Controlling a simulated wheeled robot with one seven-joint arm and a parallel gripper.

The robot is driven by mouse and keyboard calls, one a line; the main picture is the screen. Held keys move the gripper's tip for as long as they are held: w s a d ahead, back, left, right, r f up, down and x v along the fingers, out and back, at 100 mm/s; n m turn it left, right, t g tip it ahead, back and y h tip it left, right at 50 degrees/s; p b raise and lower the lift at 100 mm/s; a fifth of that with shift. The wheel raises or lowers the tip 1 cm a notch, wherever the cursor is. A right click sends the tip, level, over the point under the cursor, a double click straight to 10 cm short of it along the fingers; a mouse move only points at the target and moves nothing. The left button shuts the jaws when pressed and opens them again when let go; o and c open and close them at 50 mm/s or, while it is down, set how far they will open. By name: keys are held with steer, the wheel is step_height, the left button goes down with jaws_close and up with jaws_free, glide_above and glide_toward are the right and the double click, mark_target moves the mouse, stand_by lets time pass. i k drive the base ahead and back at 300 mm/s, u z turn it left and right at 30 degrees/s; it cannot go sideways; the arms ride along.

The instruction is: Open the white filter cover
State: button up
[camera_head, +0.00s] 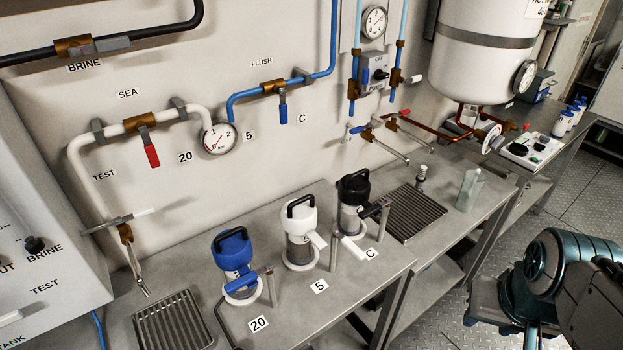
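The white filter cover (299,217) sits on the middle of three filter housings on the metal bench, by the label 5. It has a black loop handle (298,203) on top and a white lever (319,240) at its right side. The cover looks seated on its clear housing (299,250). My arm (560,270) shows at the lower right, well away from the filters. My gripper is not in view.
A blue-capped filter (232,248) stands to the left, and a black-capped one (353,190) to the right. Metal posts (333,250) stand between them. A drain grate (415,211) and a bottle (470,190) are farther right.

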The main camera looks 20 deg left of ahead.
mark_target(299, 215)
steer(key=u, duration=1.25)
